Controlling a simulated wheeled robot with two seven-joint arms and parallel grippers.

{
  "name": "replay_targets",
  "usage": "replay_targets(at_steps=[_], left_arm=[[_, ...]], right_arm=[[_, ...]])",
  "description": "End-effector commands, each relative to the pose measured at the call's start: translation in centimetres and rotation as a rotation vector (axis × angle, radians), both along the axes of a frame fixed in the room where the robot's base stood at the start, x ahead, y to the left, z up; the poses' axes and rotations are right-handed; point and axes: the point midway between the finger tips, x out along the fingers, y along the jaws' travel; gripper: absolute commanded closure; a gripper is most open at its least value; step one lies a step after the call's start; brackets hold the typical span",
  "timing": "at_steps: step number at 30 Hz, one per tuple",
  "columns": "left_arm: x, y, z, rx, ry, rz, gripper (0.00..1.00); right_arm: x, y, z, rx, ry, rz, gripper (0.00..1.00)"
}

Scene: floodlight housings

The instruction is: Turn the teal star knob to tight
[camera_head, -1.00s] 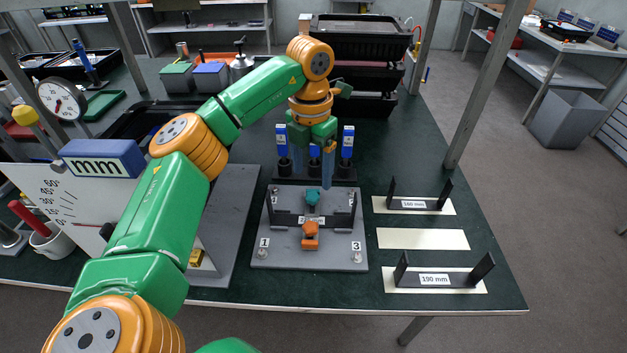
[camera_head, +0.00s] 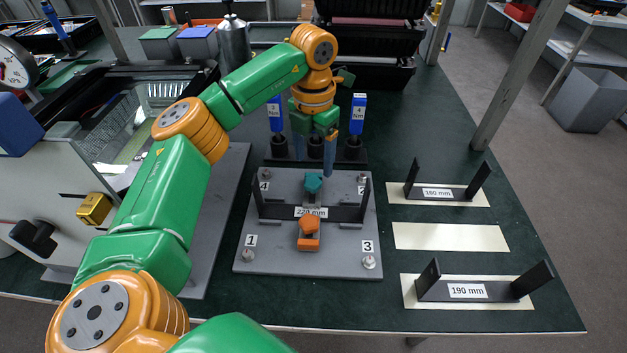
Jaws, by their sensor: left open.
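The teal star knob (camera_head: 313,184) sits at the back middle of a grey fixture plate (camera_head: 270,258), behind a black bracket labelled 220 mm (camera_head: 345,213). An orange knob (camera_head: 309,228) on an orange clamp is in front of the bracket. My left gripper (camera_head: 315,168) points down just behind and above the teal knob, its bluish fingers apart and nothing seen between them. Whether a finger touches the knob cannot be told. My right gripper is not in view.
To the right are the 160 mm bracket (camera_head: 438,192), an empty cream strip (camera_head: 450,237) and the 190 mm bracket (camera_head: 470,290). A large grey machine with a yellow block (camera_head: 94,208) is at left.

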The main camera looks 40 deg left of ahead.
Motion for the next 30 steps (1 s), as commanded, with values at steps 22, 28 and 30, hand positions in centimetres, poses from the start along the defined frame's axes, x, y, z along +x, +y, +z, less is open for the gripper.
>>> replay_targets(at_steps=[22, 28, 30], left_arm=[[-0.1, 0.0, -5.3, 0.0, 0.0, 0.0, 0.73], [-0.1, 0.0, -5.3, 0.0, 0.0, -0.001, 1.0], [-0.1, 0.0, -5.3, 0.0, 0.0, -0.005, 1.0]], right_arm=[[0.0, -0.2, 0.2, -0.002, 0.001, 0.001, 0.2], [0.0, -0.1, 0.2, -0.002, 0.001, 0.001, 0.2], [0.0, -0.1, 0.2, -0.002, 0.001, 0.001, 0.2]])
